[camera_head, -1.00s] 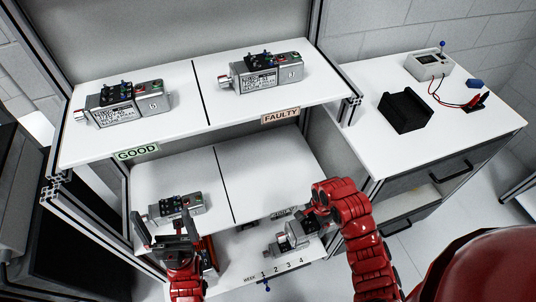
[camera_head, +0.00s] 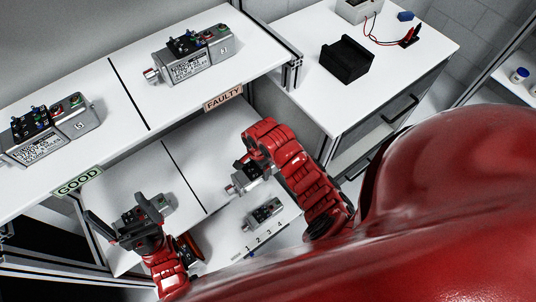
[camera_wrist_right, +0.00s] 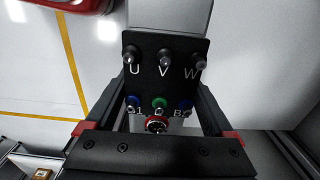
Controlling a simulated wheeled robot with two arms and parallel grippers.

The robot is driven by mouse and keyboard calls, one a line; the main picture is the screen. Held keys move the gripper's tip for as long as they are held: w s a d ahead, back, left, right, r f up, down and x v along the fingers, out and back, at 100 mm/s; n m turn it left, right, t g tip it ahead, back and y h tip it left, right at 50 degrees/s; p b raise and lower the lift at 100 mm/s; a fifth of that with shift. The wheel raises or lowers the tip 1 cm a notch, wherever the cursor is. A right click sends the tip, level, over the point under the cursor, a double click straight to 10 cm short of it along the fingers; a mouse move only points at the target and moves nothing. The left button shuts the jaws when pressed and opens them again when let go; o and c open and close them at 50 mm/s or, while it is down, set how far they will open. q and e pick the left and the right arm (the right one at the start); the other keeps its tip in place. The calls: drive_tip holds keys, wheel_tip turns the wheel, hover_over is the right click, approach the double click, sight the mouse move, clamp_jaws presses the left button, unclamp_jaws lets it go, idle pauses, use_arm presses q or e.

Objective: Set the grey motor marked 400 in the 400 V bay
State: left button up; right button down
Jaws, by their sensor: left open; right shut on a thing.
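My right gripper (camera_head: 258,150) is shut on a grey motor (camera_head: 243,180), held over the lower right part of the rack. In the right wrist view the held motor's black terminal face (camera_wrist_right: 163,90) lies between the fingers, with posts lettered U, V and W and coloured connectors below. Its voltage marking cannot be read. Another grey motor (camera_head: 263,213) lies on the lowest shelf by the numbers 1 to 4. I see no readable 400 V bay label.
The upper shelf (camera_head: 125,85) carries a motor marked 5 (camera_head: 48,128) on the GOOD side and another motor (camera_head: 190,55) on the FAULTY side. A side bench (camera_head: 310,105) holds a black cradle (camera_head: 346,60) and a meter (camera_head: 360,10) with leads.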

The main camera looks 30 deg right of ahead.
drive_tip(key=w+a, duration=0.1)
drive_tip(key=w, duration=0.1)
drive_tip(key=w+a, duration=0.1)
drive_tip(key=w, duration=0.1)
drive_tip(key=w+a, duration=0.1)
drive_tip(key=w, duration=0.1)
drive_tip(key=shift+w+a+f, duration=0.2)
drive_tip(key=shift+a, duration=0.15)
drive_tip(key=shift+w+a+f, duration=0.15)
drive_tip(key=shift+w+a, duration=0.2)
drive_tip(key=shift+w, duration=0.2)
drive_tip(key=shift+w+a, duration=0.1)
drive_tip(key=shift+w, duration=0.05)
drive_tip(key=shift+f, duration=0.95)
drive_tip(key=shift+f+b, duration=0.3)
drive_tip(key=shift+f, duration=0.5)
drive_tip(key=shift+f, duration=0.1)
unclamp_jaws()
